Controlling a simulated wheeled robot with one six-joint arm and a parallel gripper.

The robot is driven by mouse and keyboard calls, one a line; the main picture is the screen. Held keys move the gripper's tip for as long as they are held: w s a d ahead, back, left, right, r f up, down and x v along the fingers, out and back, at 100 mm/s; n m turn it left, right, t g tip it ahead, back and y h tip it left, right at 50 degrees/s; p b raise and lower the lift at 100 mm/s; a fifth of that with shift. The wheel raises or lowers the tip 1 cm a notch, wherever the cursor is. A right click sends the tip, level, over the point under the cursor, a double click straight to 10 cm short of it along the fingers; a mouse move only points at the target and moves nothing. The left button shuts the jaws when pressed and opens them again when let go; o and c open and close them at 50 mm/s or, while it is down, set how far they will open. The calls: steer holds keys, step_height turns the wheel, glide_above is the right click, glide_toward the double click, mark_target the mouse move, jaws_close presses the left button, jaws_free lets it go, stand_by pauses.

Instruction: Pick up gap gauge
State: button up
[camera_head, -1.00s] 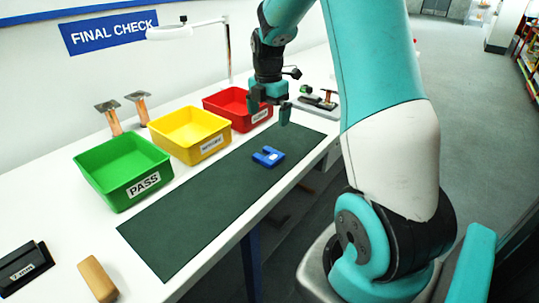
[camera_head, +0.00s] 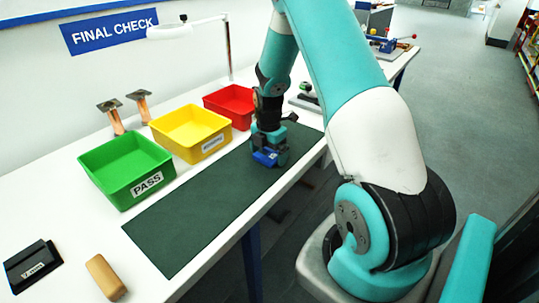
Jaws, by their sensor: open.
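The gap gauge (camera_head: 266,159) is a small blue piece lying on the dark green mat (camera_head: 205,217), towards its far end. My gripper (camera_head: 269,153) is down at the gauge, pointing downward, with its fingers around or just beside it. The gripper's jaws are open. The fingers and the hand hide part of the gauge, so I cannot tell whether they touch it.
Green (camera_head: 128,172), yellow (camera_head: 190,132) and red (camera_head: 229,105) bins stand along the mat's left side. A tan block (camera_head: 106,277) and a black labelled item (camera_head: 33,266) lie at the near left. A lamp (camera_head: 188,30) stands behind the bins. The mat's near part is clear.

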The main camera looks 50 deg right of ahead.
steer(key=shift+c, duration=0.5)
steer(key=c, duration=0.9)
steer(key=shift+r, duration=0.1)
